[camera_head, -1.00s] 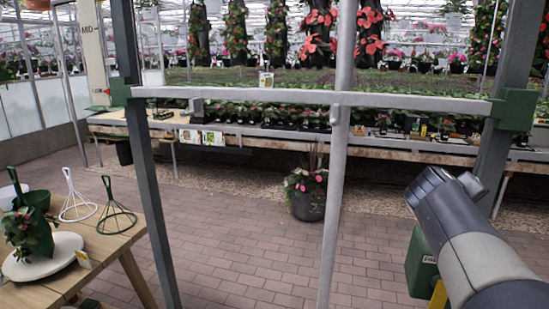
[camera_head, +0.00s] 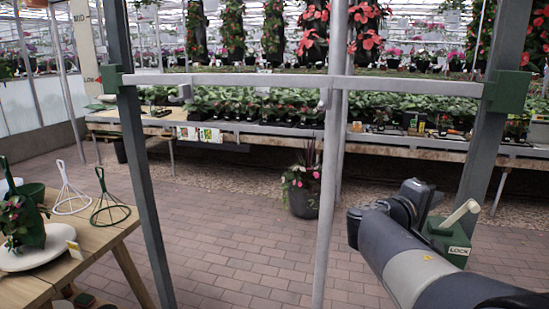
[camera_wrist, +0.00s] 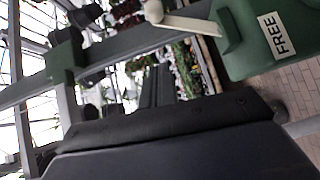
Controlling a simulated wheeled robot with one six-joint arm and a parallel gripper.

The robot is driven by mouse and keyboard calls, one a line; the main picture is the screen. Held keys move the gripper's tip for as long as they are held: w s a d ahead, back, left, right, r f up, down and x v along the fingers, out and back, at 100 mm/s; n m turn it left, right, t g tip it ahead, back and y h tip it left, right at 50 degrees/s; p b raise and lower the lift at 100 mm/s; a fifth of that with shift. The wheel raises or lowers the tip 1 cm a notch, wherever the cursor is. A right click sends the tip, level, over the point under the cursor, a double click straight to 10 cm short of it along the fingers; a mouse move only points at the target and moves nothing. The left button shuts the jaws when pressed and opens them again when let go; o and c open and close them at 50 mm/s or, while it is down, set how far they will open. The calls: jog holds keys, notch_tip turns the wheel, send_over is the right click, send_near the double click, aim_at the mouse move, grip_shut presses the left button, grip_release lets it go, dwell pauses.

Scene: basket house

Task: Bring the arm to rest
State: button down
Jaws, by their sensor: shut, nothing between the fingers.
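My arm (camera_head: 410,255) reaches in from the lower right of the head view, bent at its far end. My gripper (camera_head: 416,194) is a small dark shape there, beside a green box (camera_head: 447,243) marked LOCK with a pale lever (camera_head: 461,216). The gripper is shut and empty; its fingertips are hard to make out. In the wrist view, a green box (camera_wrist: 250,40) marked FREE and a pale lever (camera_wrist: 185,18) are close at the top. A large dark part of mine fills the bottom of that view. I cannot tell whether anything touches the box.
A pale crossbar (camera_head: 250,80) and an upright pole (camera_head: 327,190) stand before me between dark posts (camera_head: 140,160). A wooden table (camera_head: 95,255) with a potted plant and wire stands is at left. A planter (camera_head: 303,190) stands on the open brick floor before the long plant bench (camera_head: 260,138).

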jog(key=a+f+n+t+h+b, duration=0.1)
jog(key=a+f+n, duration=0.3)
jog(key=a, duration=0.5)
jog(key=shift+w+f+t+h, duration=0.25)
jog(key=shift+f+t+h, duration=0.55)
jog(key=shift+h, duration=0.1)
jog(key=shift+a, duration=0.1)
